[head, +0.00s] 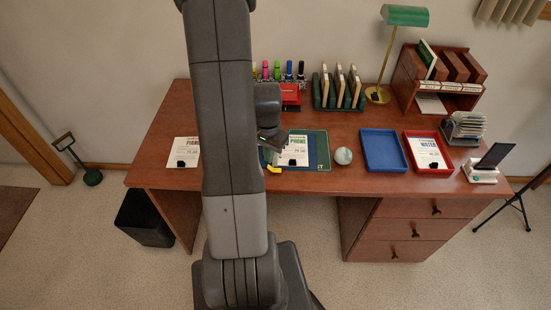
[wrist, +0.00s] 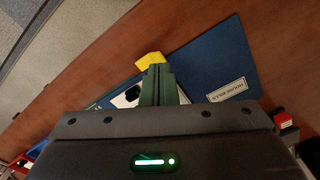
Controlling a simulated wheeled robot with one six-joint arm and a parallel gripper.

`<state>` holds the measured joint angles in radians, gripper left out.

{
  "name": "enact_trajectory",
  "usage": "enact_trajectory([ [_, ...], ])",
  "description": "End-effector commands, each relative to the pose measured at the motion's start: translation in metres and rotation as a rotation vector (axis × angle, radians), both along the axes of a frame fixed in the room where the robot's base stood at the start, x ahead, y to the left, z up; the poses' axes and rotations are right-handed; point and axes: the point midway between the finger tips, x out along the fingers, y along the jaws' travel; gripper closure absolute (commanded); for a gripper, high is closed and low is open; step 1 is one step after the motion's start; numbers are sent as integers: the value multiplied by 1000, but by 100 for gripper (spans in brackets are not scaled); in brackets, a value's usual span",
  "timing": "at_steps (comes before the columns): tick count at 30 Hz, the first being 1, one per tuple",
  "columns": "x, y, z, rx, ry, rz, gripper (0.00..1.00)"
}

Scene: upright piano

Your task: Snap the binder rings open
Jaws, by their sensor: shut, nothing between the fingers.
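A dark blue binder cover labelled "HOUSE BILLS" (wrist: 215,50) lies on the desk in the wrist view. In the head view my arm hides most of the binder area. A yellow tab (wrist: 150,60) sticks out just beyond my fingertips, and it also shows near the desk's front edge in the head view (head: 274,170). My gripper (wrist: 157,72) is shut and empty, its dark green fingers pointing at the tab. I cannot tell whether they touch it. The binder rings are hidden, so their state cannot be seen.
A PHONE sheet (head: 294,152) with a black clip lies on a green mat (head: 322,152) beside my gripper. A glass ball (head: 343,156), blue tray (head: 384,150) and red tray (head: 408,140) stand to the right. A red object (head: 290,95) and upright markers (head: 277,71) are behind.

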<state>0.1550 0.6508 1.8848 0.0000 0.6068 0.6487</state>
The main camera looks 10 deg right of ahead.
Motion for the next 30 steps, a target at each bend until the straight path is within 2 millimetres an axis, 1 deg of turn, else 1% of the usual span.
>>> enact_trajectory([
  [1, 0, 0, 8, 0, -1, 0, 100],
  [18, 0, 0, 52, 0, -1, 0, 100],
  [30, 0, 0, 52, -1, -1, 0, 100],
])
